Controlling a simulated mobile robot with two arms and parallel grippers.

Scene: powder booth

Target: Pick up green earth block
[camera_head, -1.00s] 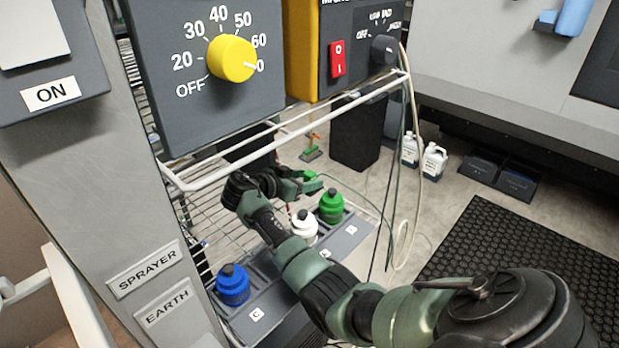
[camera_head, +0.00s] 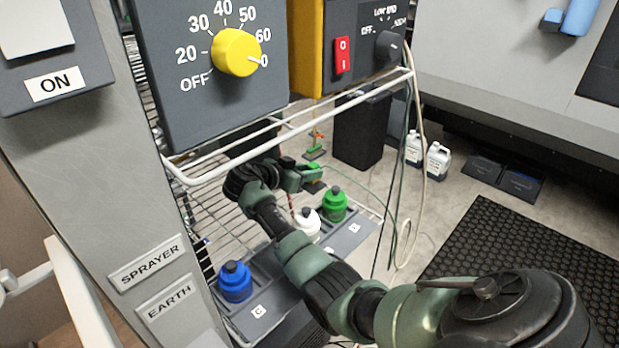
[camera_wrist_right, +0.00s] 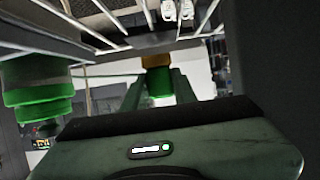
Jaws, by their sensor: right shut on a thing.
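My right gripper (camera_head: 308,177) reaches over the wire rack, beyond the bottles, in the head view. In the right wrist view its two fingers (camera_wrist_right: 160,90) are closed on a green block (camera_wrist_right: 159,84) with a brownish-orange part at its far end. In the head view, only a small bit of green shows at the fingertips, and a thin green cable runs from there to the right. The block's exact shape is mostly hidden by the fingers. My left gripper is not in view.
Blue (camera_head: 235,282), white (camera_head: 307,224) and green (camera_head: 334,205) bottles stand in a grey tray (camera_head: 268,308). A white rack rail (camera_head: 290,133) runs above my right arm. A control box with a yellow knob (camera_head: 236,52) hangs close by. Cables hang at the right.

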